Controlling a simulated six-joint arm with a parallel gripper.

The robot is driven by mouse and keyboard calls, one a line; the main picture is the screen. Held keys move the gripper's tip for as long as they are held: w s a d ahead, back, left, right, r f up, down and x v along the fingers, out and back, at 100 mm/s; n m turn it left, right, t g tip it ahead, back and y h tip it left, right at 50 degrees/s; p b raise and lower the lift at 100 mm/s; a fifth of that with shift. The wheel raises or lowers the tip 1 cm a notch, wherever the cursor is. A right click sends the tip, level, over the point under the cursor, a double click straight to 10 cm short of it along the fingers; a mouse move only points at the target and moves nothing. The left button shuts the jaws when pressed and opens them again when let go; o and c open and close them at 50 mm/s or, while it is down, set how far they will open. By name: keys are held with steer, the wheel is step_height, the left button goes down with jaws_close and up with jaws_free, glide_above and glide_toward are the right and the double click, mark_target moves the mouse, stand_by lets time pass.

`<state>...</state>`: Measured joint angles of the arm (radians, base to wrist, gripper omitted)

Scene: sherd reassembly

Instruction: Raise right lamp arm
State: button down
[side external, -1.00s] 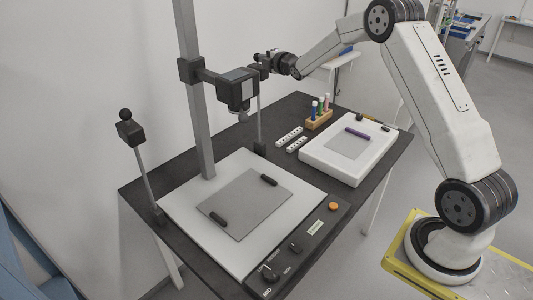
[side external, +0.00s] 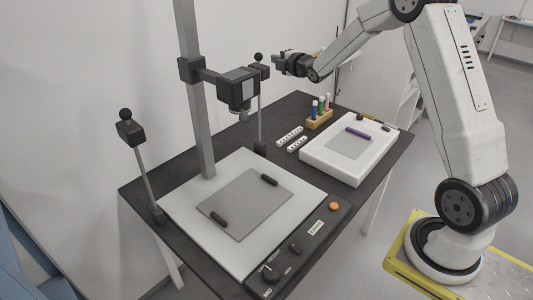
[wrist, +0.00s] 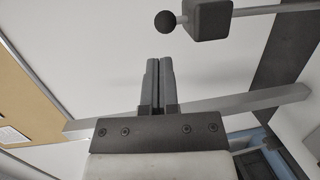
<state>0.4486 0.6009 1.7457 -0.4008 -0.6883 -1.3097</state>
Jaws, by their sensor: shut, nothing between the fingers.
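The right lamp arm is a thin post with a black lamp head (side external: 260,71) topped by a black ball knob (side external: 258,57). It stands upright behind the copy stand. In the wrist view the lamp head (wrist: 208,18) and ball knob (wrist: 165,21) show at the top, beyond my fingertips. My gripper (side external: 276,60) is in the air just right of the knob, apart from it. In the wrist view my gripper (wrist: 159,62) has its fingers together, with nothing between them. The left lamp head (side external: 130,131) stands on a tilted post at the left.
The copy stand column (side external: 196,110) carries a black camera (side external: 238,88) left of the lamp. A light box (side external: 350,148), a wooden rack of vials (side external: 319,119) and white scale bars (side external: 289,137) lie on the black table. A wall is behind.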

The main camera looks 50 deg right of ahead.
steer(key=v, duration=0.7)
steer(key=shift+s+r, duration=0.3)
steer(key=shift+a, duration=0.1)
steer(key=s+a+f+m+g+y, duration=0.1)
steer(key=s+a+f+m+g, duration=0.6)
steer(key=a, duration=0.5)
steer(key=s+a+f+m+g+y, duration=0.1)
steer(key=s+a+f+m+g, duration=0.2)
steer(key=s, duration=0.5)
steer(key=s+a+f+m+g+y, duration=0.1)
steer(key=s+a+f+m+g, duration=0.2)
steer(key=s+a+m, duration=0.3)
steer(key=s+a+f, duration=0.1)
steer(key=s, duration=0.2)
steer(key=shift+f+g, duration=0.25)
steer(key=shift+g, duration=0.05)
